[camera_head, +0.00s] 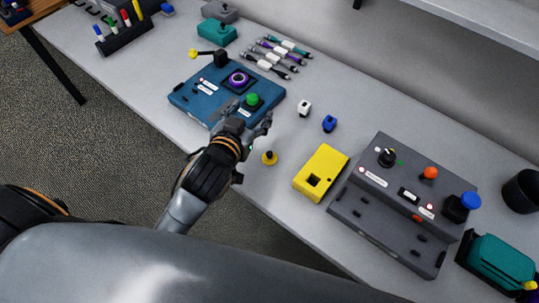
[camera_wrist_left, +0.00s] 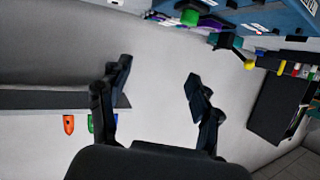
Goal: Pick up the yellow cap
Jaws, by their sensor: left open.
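The yellow cap (camera_head: 269,158) is a small round piece on the grey table in the head view, left of the yellow box. My left gripper (camera_head: 248,118) is above the front right part of the blue panel, a little up and left of the cap in the picture. In the left wrist view my left gripper (camera_wrist_left: 156,88) has its fingers wide apart with nothing between them. I cannot make out the cap in that view. My right gripper is not in view.
The blue panel (camera_head: 190,97) carries a green button and a yellow-tipped lever. A yellow box (camera_head: 321,172), a white piece (camera_head: 304,108) and a blue piece (camera_head: 329,123) lie right of the cap. A dark grey control box (camera_head: 370,205) stands further right.

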